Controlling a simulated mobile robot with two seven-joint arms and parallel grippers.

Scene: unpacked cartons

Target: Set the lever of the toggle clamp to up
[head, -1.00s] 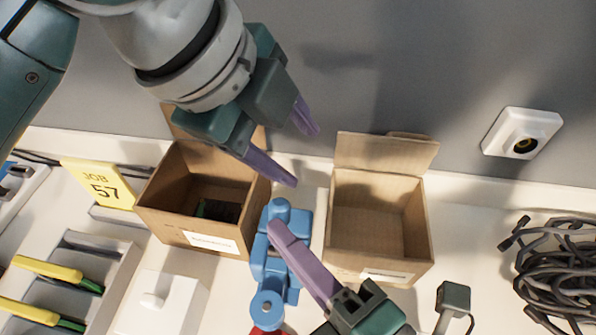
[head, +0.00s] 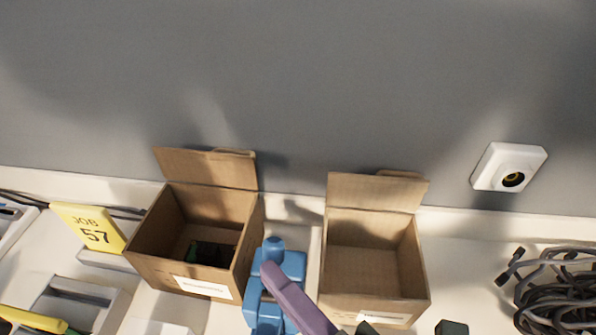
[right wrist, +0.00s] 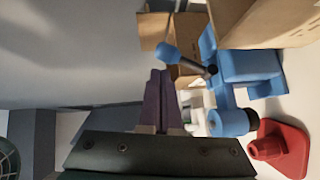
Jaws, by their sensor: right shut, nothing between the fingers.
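The blue toggle clamp (head: 265,310) stands on the bench between two cartons, partly hidden by my right gripper in the head view. In the right wrist view, its blue body (right wrist: 250,68) is right of centre. Its lever, a grey rod with a blue knob (right wrist: 167,53), sticks out from the body, away from the bench surface; its exact angle is hard to judge. My right gripper (head: 268,268) is shut and empty. Its purple fingertips (right wrist: 158,73) are close beside the knob; I cannot tell whether they touch. My left gripper is out of view.
An open carton (head: 190,265) with dark contents stands left of the clamp, and an open empty-looking carton (head: 375,260) right of it. A yellow sign (head: 88,228) is at left, coiled cables (head: 560,290) at right. A red piece (right wrist: 280,148) is beside the clamp. The grey wall is behind.

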